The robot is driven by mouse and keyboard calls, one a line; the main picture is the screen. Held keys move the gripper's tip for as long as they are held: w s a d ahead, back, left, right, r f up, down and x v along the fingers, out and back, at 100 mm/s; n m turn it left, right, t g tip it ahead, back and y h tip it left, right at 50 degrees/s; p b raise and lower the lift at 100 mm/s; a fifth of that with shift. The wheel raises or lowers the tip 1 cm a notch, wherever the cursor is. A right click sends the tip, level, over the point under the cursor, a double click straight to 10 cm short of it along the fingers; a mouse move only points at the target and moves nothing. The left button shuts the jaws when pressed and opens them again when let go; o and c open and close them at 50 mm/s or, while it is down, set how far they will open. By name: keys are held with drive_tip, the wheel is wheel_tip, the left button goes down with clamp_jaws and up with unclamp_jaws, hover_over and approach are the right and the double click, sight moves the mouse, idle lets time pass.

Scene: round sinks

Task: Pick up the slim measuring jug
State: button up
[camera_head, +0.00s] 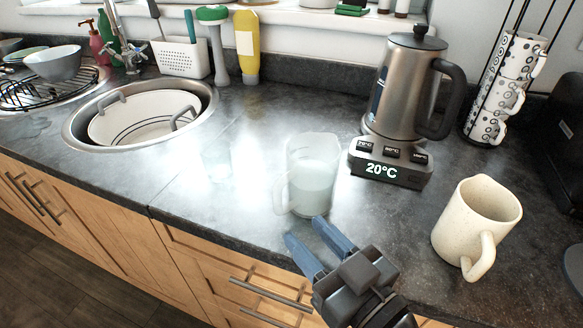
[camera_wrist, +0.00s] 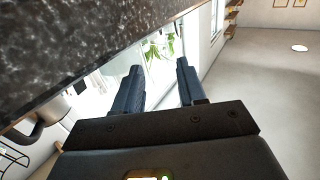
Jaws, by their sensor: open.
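The slim measuring jug (camera_head: 313,178) looks like the translucent, whitish vessel with a handle on its left. It stands upright near the counter's front edge, left of the kettle. My gripper (camera_head: 305,232) is open and empty, at the counter's front edge just in front of and below the jug in the head view. The fingers point up and left toward the jug's base, apart from its body as far as I can tell. In the wrist view my gripper (camera_wrist: 159,68) shows two parted fingers with nothing between them; I cannot make out the jug there.
A cream mug-like jug (camera_head: 472,228) stands to the right. A steel kettle (camera_head: 405,85) on its base (camera_head: 390,165) stands behind. A faint clear glass (camera_head: 216,160) is to the left, near the round sink (camera_head: 72,135). The dark counter (camera_wrist: 80,45) fills the wrist view's upper left.

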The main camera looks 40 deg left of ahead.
sight(280, 208)
drive_tip(key=p+x, duration=0.1)
drive_tip(key=x, duration=0.3)
drive_tip(key=p+x, duration=0.1)
drive_tip(key=x, duration=0.2)
drive_tip(key=shift+s+a+r+p, duration=0.15)
drive_tip(key=shift+s+r+p, duration=0.1)
drive_tip(key=shift+s+p, duration=0.1)
drive_tip(key=shift+w+a+f, duration=0.15)
drive_tip(key=shift+w+a, duration=0.05)
drive_tip(key=shift+a, duration=0.2)
clamp_jaws()
